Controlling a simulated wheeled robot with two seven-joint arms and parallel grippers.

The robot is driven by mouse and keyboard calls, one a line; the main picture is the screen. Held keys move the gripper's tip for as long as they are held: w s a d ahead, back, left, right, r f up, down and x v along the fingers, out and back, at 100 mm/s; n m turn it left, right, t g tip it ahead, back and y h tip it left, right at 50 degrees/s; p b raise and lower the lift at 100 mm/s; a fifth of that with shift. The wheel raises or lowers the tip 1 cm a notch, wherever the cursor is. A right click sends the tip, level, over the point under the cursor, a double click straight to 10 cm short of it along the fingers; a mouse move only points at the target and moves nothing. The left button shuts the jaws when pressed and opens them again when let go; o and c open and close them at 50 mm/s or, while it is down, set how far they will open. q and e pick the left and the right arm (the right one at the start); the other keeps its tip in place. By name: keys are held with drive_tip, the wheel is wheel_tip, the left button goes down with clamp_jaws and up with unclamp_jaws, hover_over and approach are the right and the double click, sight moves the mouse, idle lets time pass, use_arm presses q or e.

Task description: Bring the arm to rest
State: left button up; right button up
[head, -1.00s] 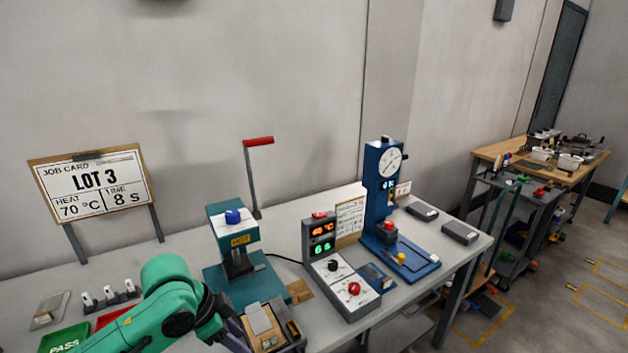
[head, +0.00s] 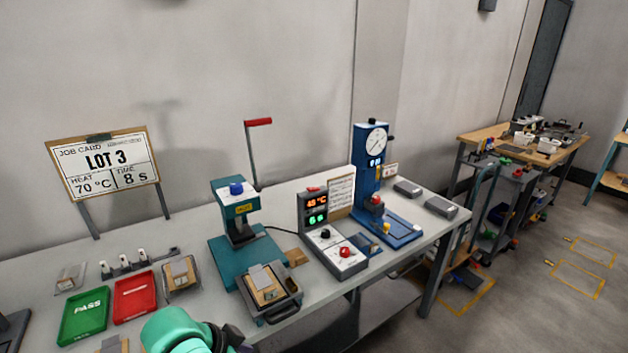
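A teal-green link of my arm (head: 178,332) rises from the bottom edge of the head view, left of centre. Dark joint parts show at its right end. The arm is cut off by the frame's lower edge, and its fingers are out of sight. No other arm shows. The arm is in front of the bench, near the red tray (head: 134,297) and the wooden fixture in its dark holder (head: 270,290); contact with either cannot be seen.
The bench (head: 190,234) carries a green PASS tray (head: 84,317), a teal press (head: 238,225) with a raised red-tipped lever, a control box (head: 331,240) with lit displays and a blue dial-gauge stand (head: 374,190). A job card (head: 103,165) reads LOT 3, 70 °C, 8 s.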

use_arm(q)
drive_tip(key=s+a+f+n+y, duration=0.4)
drive_tip(key=s+a+f+n, duration=0.3)
drive_tip(key=s+a, duration=0.4)
wheel_tip(320, 180, down, 22)
drive_tip(key=s+g, duration=0.2)
drive_tip(key=s+a+f+g, duration=0.1)
drive_tip(key=s+a+f, duration=0.1)
drive_tip(key=s+f, duration=1.3)
drive_tip(key=shift+s+a+m, duration=0.15)
drive_tip(key=shift+s+m, duration=0.15)
drive_tip(key=shift+s, duration=0.7)
use_arm(e)
drive_tip(key=shift+s, duration=0.15)
